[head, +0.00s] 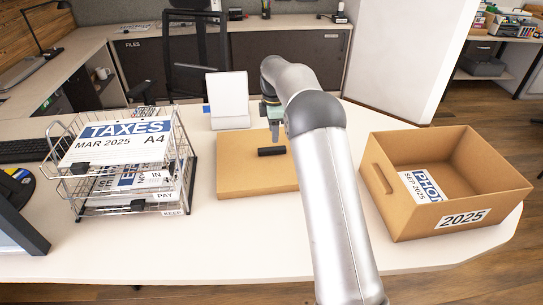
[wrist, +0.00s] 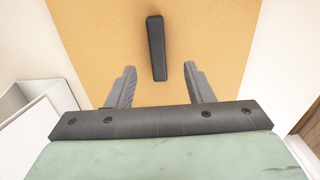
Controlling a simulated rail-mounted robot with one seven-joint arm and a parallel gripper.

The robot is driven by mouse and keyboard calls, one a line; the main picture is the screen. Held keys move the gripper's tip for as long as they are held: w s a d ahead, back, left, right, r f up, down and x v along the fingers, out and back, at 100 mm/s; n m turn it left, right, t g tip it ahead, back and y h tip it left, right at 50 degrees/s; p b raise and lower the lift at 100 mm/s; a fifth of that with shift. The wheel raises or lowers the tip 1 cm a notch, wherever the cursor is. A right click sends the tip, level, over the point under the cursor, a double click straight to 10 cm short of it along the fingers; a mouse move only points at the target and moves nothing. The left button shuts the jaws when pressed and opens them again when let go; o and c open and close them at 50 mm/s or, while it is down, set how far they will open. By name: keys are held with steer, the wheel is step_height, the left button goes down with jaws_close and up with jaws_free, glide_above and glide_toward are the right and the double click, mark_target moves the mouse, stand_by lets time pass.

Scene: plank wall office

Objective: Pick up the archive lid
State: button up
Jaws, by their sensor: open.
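The archive lid (head: 236,166) is a flat tan board lying on the white desk, left of my arm in the head view. A black bar-shaped handle (head: 271,151) sits on top of it. In the wrist view the lid (wrist: 100,35) fills most of the background, and its handle (wrist: 156,48) stands ahead of and between my fingertips. My gripper (wrist: 159,70) is open and empty above the lid, its two grey fingers apart. In the head view my arm hides the right part of the lid and much of my gripper (head: 274,130).
An open archive box (head: 483,165) labelled 2025 stands to the right, with a PHOTO paper (head: 421,187) inside. A wire tray rack (head: 190,168) with TAXES papers stands to the left. A white upright holder (head: 229,98) stands just behind the lid. The front desk strip is clear.

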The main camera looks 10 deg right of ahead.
mark_target(272, 148)
steer(key=shift+w+a+f, duration=0.1)
steer(key=shift+a+f, duration=0.05)
steer(key=shift+f, duration=1.6)
steer(key=shift+w+a+f, duration=0.1)
steer(key=shift+f, duration=1.65)
jaws_close()
